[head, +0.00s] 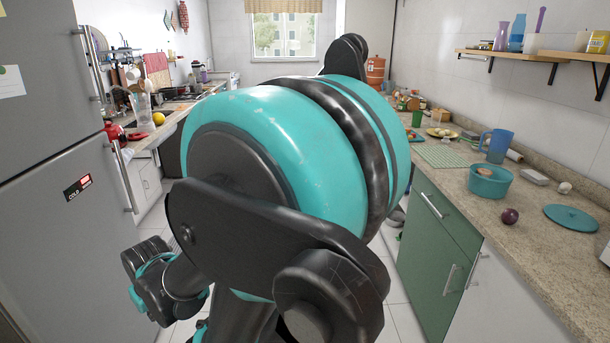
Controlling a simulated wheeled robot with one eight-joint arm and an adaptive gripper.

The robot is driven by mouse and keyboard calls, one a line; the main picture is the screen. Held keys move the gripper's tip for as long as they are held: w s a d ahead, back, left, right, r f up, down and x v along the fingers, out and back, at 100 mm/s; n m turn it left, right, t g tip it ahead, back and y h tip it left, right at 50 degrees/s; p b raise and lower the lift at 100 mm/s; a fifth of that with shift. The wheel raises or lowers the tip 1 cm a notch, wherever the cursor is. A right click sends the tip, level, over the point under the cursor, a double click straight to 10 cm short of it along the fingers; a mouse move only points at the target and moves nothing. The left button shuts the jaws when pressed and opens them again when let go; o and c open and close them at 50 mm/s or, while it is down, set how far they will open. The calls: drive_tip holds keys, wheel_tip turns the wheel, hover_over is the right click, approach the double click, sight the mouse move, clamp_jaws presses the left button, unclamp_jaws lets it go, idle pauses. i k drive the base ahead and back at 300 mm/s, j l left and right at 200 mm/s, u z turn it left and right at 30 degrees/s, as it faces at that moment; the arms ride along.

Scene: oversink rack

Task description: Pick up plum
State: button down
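A small round dark purple fruit, which looks like the plum (510,216), sits on the right-hand counter in the head view. It lies in front of the teal bowl and to the left of a flat teal disc. Nothing covers it. My arm fills the middle of the view, well to the left of the plum. The fingers of my gripper cannot be made out in this view.
The speckled counter (560,262) runs along the right wall above green and white cabinets. A teal bowl (488,181), a blue jug (497,146) and a teal disc (577,218) stand near the plum. A grey fridge (65,190) stands at the left.

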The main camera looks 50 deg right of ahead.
sight(510, 216)
drive_tip(key=z, duration=3.35)
